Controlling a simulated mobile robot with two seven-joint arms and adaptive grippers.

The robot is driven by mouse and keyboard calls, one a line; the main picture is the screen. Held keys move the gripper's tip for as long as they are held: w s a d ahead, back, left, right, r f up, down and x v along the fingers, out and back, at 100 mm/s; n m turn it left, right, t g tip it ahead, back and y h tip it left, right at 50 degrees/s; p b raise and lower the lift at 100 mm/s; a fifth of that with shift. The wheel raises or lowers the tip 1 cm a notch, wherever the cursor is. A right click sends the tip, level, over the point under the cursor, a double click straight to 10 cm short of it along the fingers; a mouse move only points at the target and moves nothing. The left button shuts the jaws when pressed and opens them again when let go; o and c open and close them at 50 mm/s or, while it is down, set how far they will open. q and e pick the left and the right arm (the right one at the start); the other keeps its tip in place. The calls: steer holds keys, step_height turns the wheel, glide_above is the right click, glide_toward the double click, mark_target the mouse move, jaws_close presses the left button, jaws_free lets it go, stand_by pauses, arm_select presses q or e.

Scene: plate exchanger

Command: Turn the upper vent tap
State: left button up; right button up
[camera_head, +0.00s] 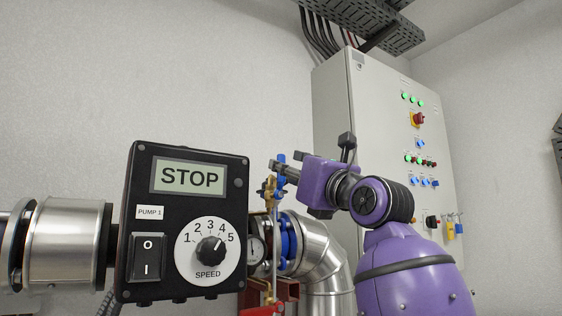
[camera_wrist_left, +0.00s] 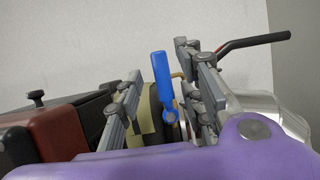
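The upper vent tap has a blue handle (camera_head: 281,159) and stands at the top of a brass fitting (camera_head: 270,188) in the head view. The same blue handle (camera_wrist_left: 164,85) stands upright and slightly tilted between my left gripper's fingers (camera_wrist_left: 165,100) in the left wrist view. The fingers are spread, with clear gaps on both sides of the handle. In the head view this gripper (camera_head: 281,170) reaches the tap from the right, and its fingertips partly overlap the handle. My right gripper is not in view.
The black pump control box (camera_head: 190,225) showing STOP stands close left of the tap. A grey cabinet (camera_head: 375,120) stands behind.

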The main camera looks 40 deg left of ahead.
mark_target(281, 179)
arm_select(q)
steer(key=shift+x, duration=1.8)
steer(key=shift+w, duration=0.1)
jaws_close()
